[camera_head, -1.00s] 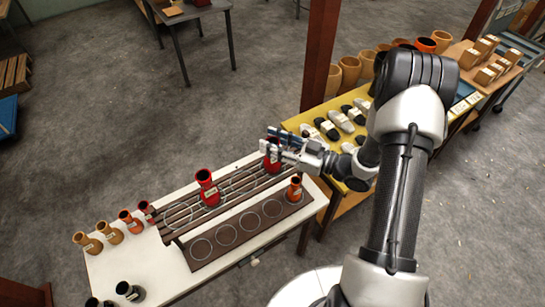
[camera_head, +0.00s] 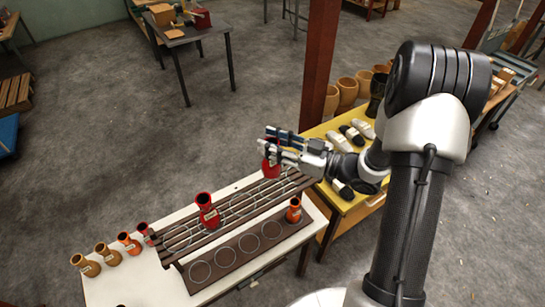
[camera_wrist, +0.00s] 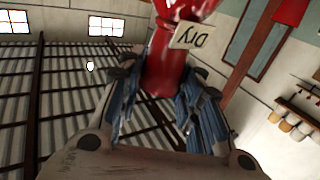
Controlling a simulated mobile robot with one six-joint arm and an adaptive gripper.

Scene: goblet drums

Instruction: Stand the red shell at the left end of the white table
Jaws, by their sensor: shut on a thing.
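My gripper (camera_head: 287,143) is shut on a red shell (camera_head: 271,167) above the rear right end of the white table (camera_head: 128,284). In the wrist view the red shell (camera_wrist: 166,68) sits between the blue fingers and bears a white tag reading "Dry". The fingers hide part of it, and its gap to the rack is hard to tell. Another, larger red shell (camera_head: 207,213) stands upright on the dark slatted rack. A small red shell (camera_head: 146,232) is at the table's left part, in a row with an orange shell (camera_head: 126,241) and two tan ones (camera_head: 88,265).
A dark board (camera_head: 240,250) with ringed places lies along the table's front, with an orange shell (camera_head: 294,211) at its right end. A yellow table (camera_head: 335,200) with pale and dark pieces stands right, beside a brown post (camera_head: 320,65).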

